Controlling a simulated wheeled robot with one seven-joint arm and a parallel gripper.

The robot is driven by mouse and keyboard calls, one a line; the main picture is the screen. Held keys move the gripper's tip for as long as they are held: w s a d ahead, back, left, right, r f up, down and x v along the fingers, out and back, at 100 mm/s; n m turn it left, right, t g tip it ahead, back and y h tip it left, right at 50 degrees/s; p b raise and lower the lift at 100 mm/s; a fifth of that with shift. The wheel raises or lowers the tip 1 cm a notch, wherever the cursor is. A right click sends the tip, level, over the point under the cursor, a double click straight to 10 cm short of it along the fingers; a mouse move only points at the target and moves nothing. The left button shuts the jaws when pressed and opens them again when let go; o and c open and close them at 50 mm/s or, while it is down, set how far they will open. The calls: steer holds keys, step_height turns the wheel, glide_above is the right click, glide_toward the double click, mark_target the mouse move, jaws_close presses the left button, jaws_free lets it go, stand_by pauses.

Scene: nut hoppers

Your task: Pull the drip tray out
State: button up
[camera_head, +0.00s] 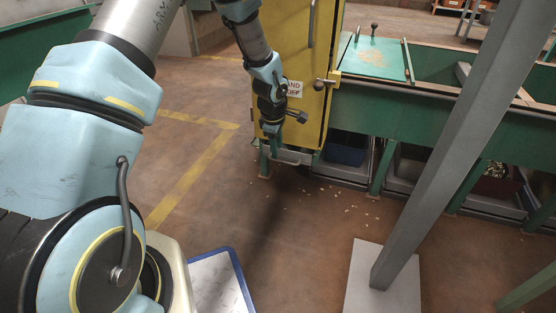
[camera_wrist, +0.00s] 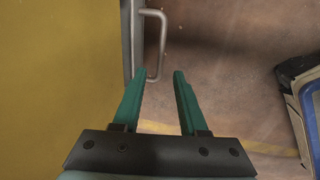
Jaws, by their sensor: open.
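The drip tray shows as a narrow grey edge (camera_wrist: 127,40) beside the yellow panel in the wrist view; the rest of it is hidden. Its grey bar handle (camera_wrist: 163,40) sticks out to the right of that edge. The handle also shows low at the foot of the yellow cabinet in the head view (camera_head: 291,160). My gripper (camera_wrist: 160,71) is open, with green fingers. In the wrist picture the near end of the handle lies between the fingertips; I cannot tell the depth gap. In the head view my gripper (camera_head: 272,148) points down beside the cabinet, close to the handle.
The yellow cabinet (camera_head: 296,60) stands directly beside my gripper. Dark bins, including a blue one (camera_head: 346,148), sit under the green hopper frame (camera_head: 390,112) to the right. A grey post (camera_head: 455,140) rises from a pale base plate. Open floor with scattered nuts lies in front.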

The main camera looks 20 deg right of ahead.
steer(key=f, duration=0.3)
steer(key=f+b, duration=0.1)
steer(key=shift+w+d+f, duration=0.15)
steer(key=shift+w+d, duration=0.15)
jaws_close()
stand_by(1.2)
